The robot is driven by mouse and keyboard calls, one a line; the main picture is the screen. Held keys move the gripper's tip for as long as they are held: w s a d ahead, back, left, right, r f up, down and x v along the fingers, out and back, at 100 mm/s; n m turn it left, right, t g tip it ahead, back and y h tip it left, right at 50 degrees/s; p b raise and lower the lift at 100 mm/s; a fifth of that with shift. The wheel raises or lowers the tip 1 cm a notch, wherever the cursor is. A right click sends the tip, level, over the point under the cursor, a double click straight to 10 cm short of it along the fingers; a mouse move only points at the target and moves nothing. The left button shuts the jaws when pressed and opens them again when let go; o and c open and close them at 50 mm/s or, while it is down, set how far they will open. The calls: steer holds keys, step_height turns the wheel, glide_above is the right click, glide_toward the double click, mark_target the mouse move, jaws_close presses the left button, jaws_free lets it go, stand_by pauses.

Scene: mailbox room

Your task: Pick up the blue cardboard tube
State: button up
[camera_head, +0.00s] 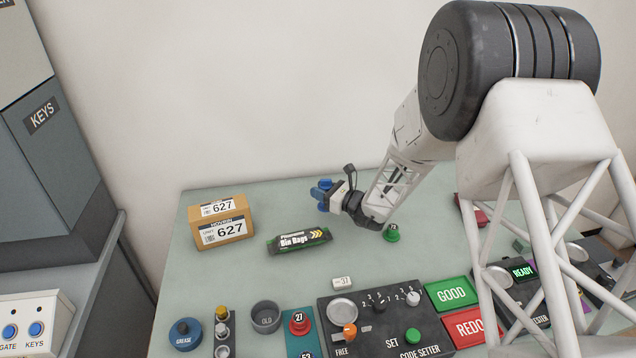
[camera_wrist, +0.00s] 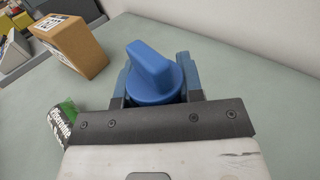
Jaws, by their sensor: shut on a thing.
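My gripper (camera_head: 324,194) is shut on a blue knob-like piece, round with a raised fin-shaped grip on top. In the wrist view this blue piece (camera_wrist: 154,76) sits between the two blue fingers (camera_wrist: 158,84). In the head view it is small and mixed with the blue fingers, near the back of the table. It appears to be above the tabletop, but its underside is hidden. I cannot make out a blue cardboard tube as such in either view.
A cardboard box marked 627 (camera_head: 222,225) and a black-and-green bin bags roll (camera_head: 299,241) lie left of my gripper on the pale green table (camera_head: 200,285). A green knob (camera_head: 392,233) is to the right. Control panels (camera_head: 385,325) and a grease pot (camera_head: 185,333) line the front.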

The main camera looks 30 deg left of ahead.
steer(key=shift+s+d+r, duration=0.2)
steer(key=shift+s+d, duration=1.3)
